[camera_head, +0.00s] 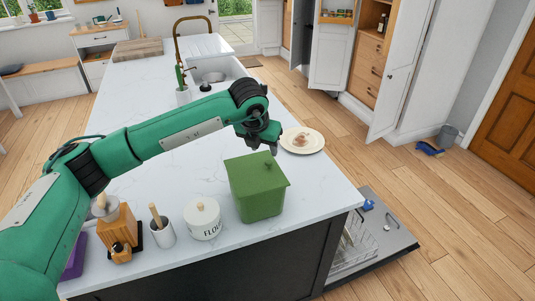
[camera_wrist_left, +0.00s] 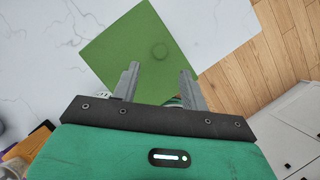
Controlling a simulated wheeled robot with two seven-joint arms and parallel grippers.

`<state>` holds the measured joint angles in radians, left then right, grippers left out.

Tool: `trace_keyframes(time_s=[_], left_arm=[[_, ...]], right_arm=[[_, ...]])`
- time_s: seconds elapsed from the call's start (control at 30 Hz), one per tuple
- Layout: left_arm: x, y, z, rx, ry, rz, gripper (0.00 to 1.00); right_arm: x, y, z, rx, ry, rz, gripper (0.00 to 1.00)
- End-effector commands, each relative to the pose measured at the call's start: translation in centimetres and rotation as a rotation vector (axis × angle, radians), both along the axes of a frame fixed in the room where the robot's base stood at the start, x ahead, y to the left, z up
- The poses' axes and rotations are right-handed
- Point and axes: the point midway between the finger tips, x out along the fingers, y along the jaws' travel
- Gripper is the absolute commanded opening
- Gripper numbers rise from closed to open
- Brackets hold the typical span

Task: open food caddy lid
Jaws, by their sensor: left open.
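The green food caddy (camera_head: 257,197) stands on the white worktop near its front right corner. Its flat square lid (camera_head: 256,172) is shut. My right gripper is in neither view.
A plate with food (camera_head: 302,140) lies right of the caddy. A flour jar (camera_head: 202,219), a utensil pot (camera_head: 161,232) and a wooden block (camera_head: 118,225) stand to its left. An open dishwasher door (camera_head: 378,235) lies low at the right.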

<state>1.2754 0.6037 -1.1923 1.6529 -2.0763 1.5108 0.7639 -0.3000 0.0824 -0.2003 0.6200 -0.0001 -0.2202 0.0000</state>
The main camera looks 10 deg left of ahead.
Motion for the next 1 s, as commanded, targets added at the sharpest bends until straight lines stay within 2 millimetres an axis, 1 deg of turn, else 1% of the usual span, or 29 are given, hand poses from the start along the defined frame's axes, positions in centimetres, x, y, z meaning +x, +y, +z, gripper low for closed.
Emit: trace_keyframes(time_s=[0.03,0.2,0.4,0.53,0.77,0.87,0.9,0.97,1.0], left_arm=[[0.4,-0.1,-0.7,0.0,0.005,0.001,0.45],[1.5,-0.4,-3.7,0.0,0.003,-0.001,0.45],[2.4,-0.6,-5.9,-0.001,0.001,-0.002,0.45],[2.6,-0.6,-6.4,-0.002,-0.001,-0.002,0.45],[2.6,-0.6,-6.5,-0.001,-0.001,-0.003,0.45],[2.6,-0.6,-6.5,-0.001,-0.001,-0.003,0.27],[2.6,-0.6,-6.5,-0.002,-0.001,-0.002,0.19],[2.6,-0.6,-6.5,-0.002,-0.001,-0.002,0.08],[2.6,-0.6,-6.5,-0.002,-0.001,-0.002,0.0]], right_arm=[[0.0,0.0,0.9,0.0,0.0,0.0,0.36],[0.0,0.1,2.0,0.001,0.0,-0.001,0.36],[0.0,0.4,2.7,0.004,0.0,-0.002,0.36],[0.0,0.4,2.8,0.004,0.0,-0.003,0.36],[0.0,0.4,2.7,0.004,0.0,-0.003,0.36],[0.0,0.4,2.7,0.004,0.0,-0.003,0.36],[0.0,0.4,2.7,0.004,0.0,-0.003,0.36],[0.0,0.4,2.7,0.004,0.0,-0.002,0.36],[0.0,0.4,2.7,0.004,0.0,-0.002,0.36]])
